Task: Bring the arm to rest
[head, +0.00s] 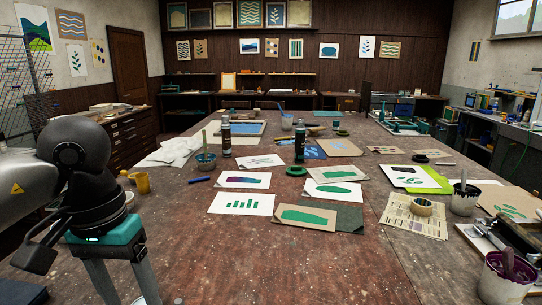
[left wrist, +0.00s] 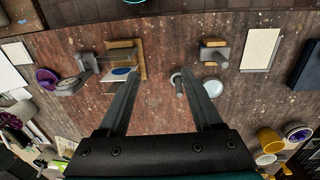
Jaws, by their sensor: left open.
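My left arm comes in from the left in the head view. Its gripper (head: 121,283) points down over the near left part of the table, and its fingertips run past the lower picture edge. In the left wrist view my left gripper (left wrist: 158,82) has its two fingers well apart with nothing held between them. A small wooden frame with a blue oval print (left wrist: 121,72) shows beyond the left finger. My right gripper is not in view.
The brown worktable (head: 330,265) has a bare near middle. Prints, including a green-barred sheet (head: 241,203), lie beyond it. A yellow mug (head: 142,182) stands by my left arm. A purple paint pot (head: 506,276) and a grey pot (head: 464,199) stand at the right.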

